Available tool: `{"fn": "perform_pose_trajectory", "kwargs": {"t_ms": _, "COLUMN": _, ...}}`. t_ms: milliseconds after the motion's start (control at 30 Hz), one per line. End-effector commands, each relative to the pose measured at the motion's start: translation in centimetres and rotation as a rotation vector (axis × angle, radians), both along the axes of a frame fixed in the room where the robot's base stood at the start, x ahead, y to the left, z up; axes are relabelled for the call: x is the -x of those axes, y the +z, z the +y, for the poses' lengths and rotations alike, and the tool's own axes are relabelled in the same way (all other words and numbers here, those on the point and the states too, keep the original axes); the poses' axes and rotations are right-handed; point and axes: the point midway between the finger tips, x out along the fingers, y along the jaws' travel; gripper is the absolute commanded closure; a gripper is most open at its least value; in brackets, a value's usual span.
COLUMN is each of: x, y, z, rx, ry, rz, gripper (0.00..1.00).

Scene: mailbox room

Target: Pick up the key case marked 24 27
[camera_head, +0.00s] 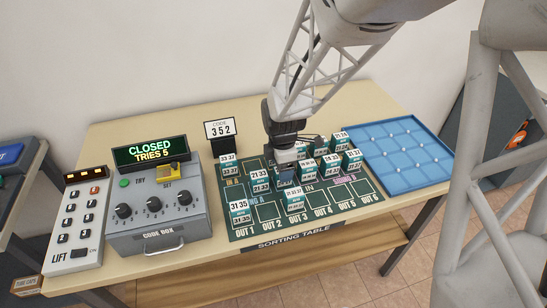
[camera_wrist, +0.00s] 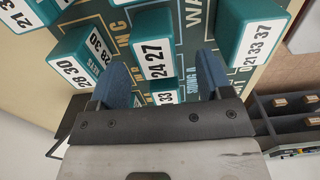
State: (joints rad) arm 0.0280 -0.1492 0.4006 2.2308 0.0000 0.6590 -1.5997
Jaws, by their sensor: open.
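The key case marked 24 27 (camera_wrist: 153,58) is a teal block with a white label. In the wrist view it lies between the two blue fingers of my gripper (camera_wrist: 162,66), with a visible gap on each side. The gripper is open and holds nothing. In the head view my gripper (camera_head: 287,172) is low over the middle of the green sorting mat (camera_head: 268,211), among the cases. I cannot make out the 24 27 label there; the gripper and neighbouring cases hide part of that area.
Close neighbours in the wrist view are the case marked 28 30 (camera_wrist: 80,58) on the left and 21 33 37 (camera_wrist: 252,40) on the right.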

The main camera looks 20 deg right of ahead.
Motion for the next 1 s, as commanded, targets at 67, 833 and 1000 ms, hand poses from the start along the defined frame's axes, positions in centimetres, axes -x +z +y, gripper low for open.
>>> {"fn": "perform_pose_trajectory", "kwargs": {"t_ms": 67, "x": 0.0, "y": 0.0, "z": 0.0, "rx": 0.000, "ry": 0.000, "rz": 0.000, "gripper": 0.28}}
{"fn": "perform_pose_trajectory", "kwargs": {"t_ms": 833, "x": -0.3, "y": -4.9, "z": -0.5, "rx": 0.000, "ry": 0.000, "rz": 0.001, "gripper": 0.28}}
{"fn": "perform_pose_trajectory", "kwargs": {"t_ms": 1000, "x": -0.3, "y": -5.2, "z": -0.5, "rx": 0.000, "ry": 0.000, "rz": 0.000, "gripper": 0.28}}
